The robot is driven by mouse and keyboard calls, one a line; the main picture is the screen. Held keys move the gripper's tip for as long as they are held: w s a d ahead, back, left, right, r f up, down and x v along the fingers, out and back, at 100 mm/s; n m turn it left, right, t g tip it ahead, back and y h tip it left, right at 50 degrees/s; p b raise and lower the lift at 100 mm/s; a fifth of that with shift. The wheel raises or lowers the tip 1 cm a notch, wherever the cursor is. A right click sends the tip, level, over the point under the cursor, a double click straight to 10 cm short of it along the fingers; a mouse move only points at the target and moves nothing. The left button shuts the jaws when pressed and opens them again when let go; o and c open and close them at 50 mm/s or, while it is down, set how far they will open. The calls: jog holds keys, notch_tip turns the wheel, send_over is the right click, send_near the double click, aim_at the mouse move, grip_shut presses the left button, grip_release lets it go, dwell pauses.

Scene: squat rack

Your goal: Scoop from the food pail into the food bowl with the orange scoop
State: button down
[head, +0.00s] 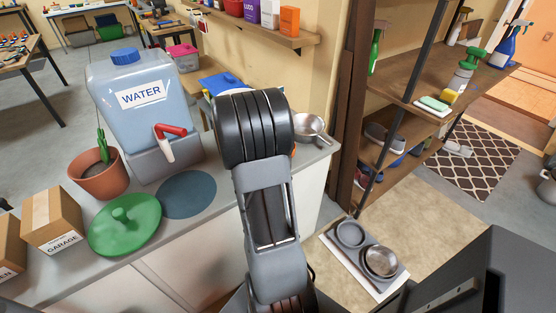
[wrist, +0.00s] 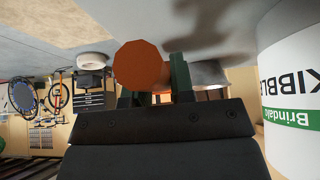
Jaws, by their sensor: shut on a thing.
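My gripper (wrist: 152,82) is shut on the orange scoop (wrist: 141,65). In the wrist view the scoop shows as a round orange end between the dark fingers; its bowl is not visible. The white food pail (wrist: 291,95), with a green band and "KIBBLE" upside down, stands close at the right of the gripper, apart from it. Its inside is not seen. In the head view my arm hides the gripper, the scoop and the pail. Two bowls sit on a floor tray (head: 329,245): a grey one (head: 350,235) and a shiny one (head: 381,262). I cannot tell which is the food bowl.
On the counter (head: 62,286) stand a water jug (head: 140,95), a potted cactus (head: 100,175), a green lid (head: 125,224), a blue round mat (head: 187,195) and a cardboard box (head: 52,217). A metal pan (head: 309,126) is behind my arm. Shelves (head: 440,75) stand at the right.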

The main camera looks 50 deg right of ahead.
dwell(0.3)
jog(key=shift+r+p, duration=1)
jog(key=shift+r, duration=2)
